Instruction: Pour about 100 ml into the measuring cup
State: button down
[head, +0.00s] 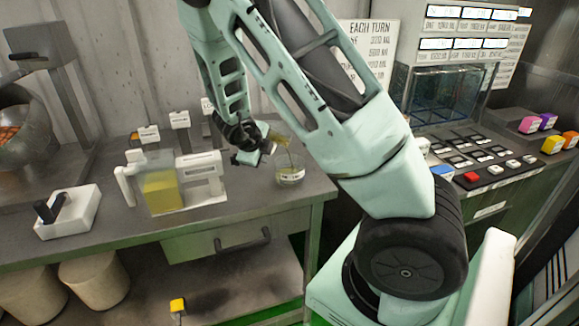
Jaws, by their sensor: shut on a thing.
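My gripper (262,148) is above the counter's right part, shut on a small clear vessel (281,138) with yellow liquid in it. The vessel is tilted to the right, and a thin yellowish streak shows below its lip. Below it, a clear round cup (290,175), which looks like the measuring cup, stands upright on the counter near the right edge. It appears to hold a little yellowish liquid; its level and any markings are too small to read. The gripper's fingers are partly hidden behind its own dark body.
A clear jug (163,190) with yellow liquid stands left of the cup, beside a white stand (200,175). A white box with a black handle (67,212) sits at the counter's left. Labelled holders (180,120) line the back. A button panel (485,160) is at right.

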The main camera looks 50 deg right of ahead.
jog(key=shift+f+t+b, duration=0.3)
jog(key=shift+b, duration=1.5)
jog(key=r+p, duration=0.1)
jog(key=p, duration=0.2)
jog(key=shift+r, duration=0.2)
jog(key=g+p, duration=0.1)
jog(key=p, duration=0.3)
jog(key=shift+r, duration=0.3)
jog(key=p, duration=0.4)
jog(key=shift+s+f+g, duration=0.1)
jog(key=shift+g, duration=0.3)
jog(key=shift+f+n+p, duration=0.3)
jog(key=shift+p, duration=0.2)
jog(key=shift+f+b, duration=0.3)
jog(key=shift+f, duration=0.05)
jog(key=shift+r+g+p, duration=0.2)
jog(key=shift+g+p, duration=0.1)
jog(key=shift+p, duration=0.85)
jog(key=p, duration=0.4)
jog(key=g+p, duration=0.1)
jog(key=p, duration=0.4)
jog(key=shift+s+f+n+g, duration=0.3)
jog(key=shift+s, duration=0.05)
